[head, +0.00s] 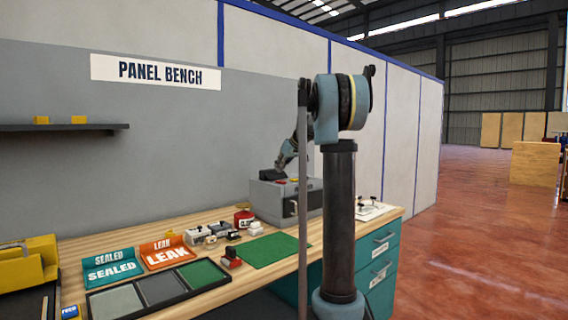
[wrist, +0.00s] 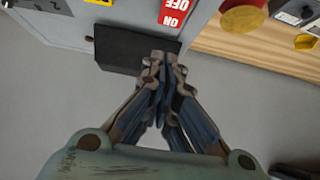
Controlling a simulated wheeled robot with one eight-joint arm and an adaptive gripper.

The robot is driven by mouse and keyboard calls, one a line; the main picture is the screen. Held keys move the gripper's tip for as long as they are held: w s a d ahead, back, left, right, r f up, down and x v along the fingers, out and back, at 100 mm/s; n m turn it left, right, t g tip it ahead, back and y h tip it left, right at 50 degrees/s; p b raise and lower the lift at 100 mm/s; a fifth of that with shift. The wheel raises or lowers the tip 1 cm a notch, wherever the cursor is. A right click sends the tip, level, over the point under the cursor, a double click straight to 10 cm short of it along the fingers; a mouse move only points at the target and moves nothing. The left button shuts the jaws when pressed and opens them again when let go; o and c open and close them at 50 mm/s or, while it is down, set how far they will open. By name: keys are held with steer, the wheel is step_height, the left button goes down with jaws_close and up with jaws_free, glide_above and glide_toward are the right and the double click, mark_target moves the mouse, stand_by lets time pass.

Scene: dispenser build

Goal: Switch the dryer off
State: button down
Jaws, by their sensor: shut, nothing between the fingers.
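The grey box-shaped machine (head: 265,203), which I take to be the dryer, stands at the back of the wooden bench in the head view. In the wrist view its grey casing (wrist: 60,30) carries a red label (wrist: 175,10) reading OFF and ON, upside down in the picture. A black block (wrist: 130,50) sticks out from the casing beside the label. My gripper (wrist: 163,62) is shut and empty, with its fingertips over the block's right end; whether they touch cannot be told. In the head view my gripper (head: 280,164) is small, at the top of the machine.
Small devices (head: 208,231), a green mat (head: 268,250) and the SEALED (head: 112,270) and LEAK (head: 166,252) trays lie left and in front of the machine. My arm hides part of the bench.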

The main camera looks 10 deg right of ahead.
mark_target(280, 181)
steer(key=shift+f, duration=1.9)
steer(key=shift+f, duration=0.25)
steer(key=shift+s+d+r, duration=0.1)
steer(key=shift+s+d, duration=0.35)
steer(key=shift+s, duration=0.25)
